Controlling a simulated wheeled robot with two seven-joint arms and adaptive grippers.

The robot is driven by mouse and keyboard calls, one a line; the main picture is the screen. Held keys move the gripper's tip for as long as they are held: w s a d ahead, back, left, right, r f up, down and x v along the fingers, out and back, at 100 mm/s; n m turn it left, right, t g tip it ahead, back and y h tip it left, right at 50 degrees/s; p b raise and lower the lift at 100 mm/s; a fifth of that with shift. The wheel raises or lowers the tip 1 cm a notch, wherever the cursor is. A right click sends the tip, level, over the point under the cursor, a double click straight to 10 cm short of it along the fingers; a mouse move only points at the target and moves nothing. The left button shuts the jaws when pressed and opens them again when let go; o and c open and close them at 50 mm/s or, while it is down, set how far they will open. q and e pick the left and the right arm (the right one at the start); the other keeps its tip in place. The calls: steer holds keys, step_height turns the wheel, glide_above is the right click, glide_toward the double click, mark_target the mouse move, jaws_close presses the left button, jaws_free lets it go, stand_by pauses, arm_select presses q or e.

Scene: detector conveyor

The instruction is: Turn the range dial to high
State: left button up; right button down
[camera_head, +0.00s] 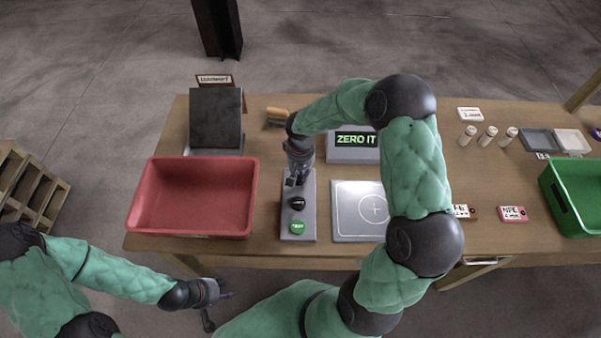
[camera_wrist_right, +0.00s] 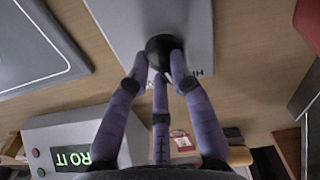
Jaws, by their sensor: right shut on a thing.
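The grey control panel (camera_head: 309,215) stands upright in the picture on the table, with a black labelled button (camera_head: 297,203) and a green TEST button (camera_head: 297,227). My right gripper (camera_head: 293,181) is over the far end of the panel and hides what is there in the head view. In the right wrist view, the fingers of my right gripper (camera_wrist_right: 163,66) are closed around a round black dial (camera_wrist_right: 163,47) on the panel. Part of a label starting with HI shows beside it; the dial's pointer is hidden. My left gripper (camera_head: 215,300) is open and empty, in front of the table.
A red bin (camera_head: 143,215) is left of the panel, with a dark screen (camera_head: 215,118) behind it. A display reading ZERO IT (camera_head: 356,140) is behind a grey plate (camera_head: 350,224) on the right. Vials (camera_head: 488,136) and a green bin (camera_head: 568,211) are farther right.

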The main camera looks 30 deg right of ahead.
mark_target(300, 175)
steer(key=n+p, duration=0.1)
steer(key=n, duration=0.4)
steer(key=shift+w+n, duration=0.15)
steer(key=shift+n, duration=0.25)
stand_by(0.4)
steer(key=c, duration=1.1)
jaws_free()
step_height(300, 175, up, 12)
steer(key=shift+r, duration=0.1)
